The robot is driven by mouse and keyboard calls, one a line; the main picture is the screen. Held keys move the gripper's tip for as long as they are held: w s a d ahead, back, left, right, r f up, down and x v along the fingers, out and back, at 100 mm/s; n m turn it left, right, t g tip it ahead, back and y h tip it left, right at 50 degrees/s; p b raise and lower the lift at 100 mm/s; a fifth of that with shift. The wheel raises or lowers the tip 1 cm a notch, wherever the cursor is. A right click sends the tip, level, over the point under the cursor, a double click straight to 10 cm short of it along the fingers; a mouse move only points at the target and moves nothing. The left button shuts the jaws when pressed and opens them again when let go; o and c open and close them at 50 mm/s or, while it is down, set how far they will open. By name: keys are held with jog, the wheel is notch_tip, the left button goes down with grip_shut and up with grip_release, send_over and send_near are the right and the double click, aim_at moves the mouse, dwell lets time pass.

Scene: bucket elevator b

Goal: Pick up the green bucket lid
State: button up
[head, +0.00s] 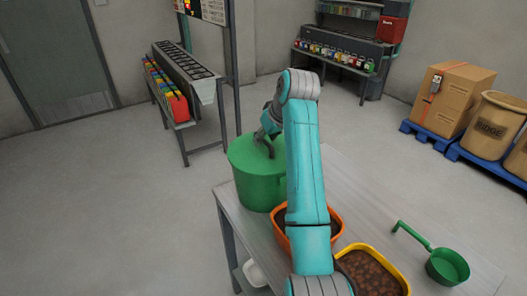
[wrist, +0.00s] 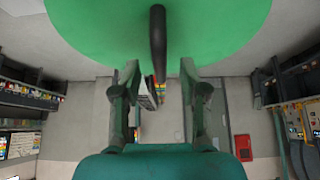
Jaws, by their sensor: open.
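The green bucket (head: 262,193) stands upright on the near table, with its green lid (head: 240,150) on top. The lid also fills the top of the wrist view (wrist: 85,25). A dark grey handle (wrist: 158,40) rises from the lid's middle. My gripper (wrist: 160,70) is open, with one finger on each side of the handle's line. The handle's near end reaches about the fingertips, and I see no finger touching it. In the head view my gripper (head: 268,138) is at the lid's handle, partly hidden by my arm.
On the table (head: 345,185), an orange tub (head: 336,217) stands close beside the bucket, partly behind my arm. A yellow tub (head: 400,275) of brown lumps and a green scoop (head: 447,266) lie to the right. Open floor (head: 110,200) lies left of the table.

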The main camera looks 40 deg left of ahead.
aim_at(263, 146)
jog(key=shift+x, duration=1.3)
grip_shut()
jog(key=shift+r, duration=0.1)
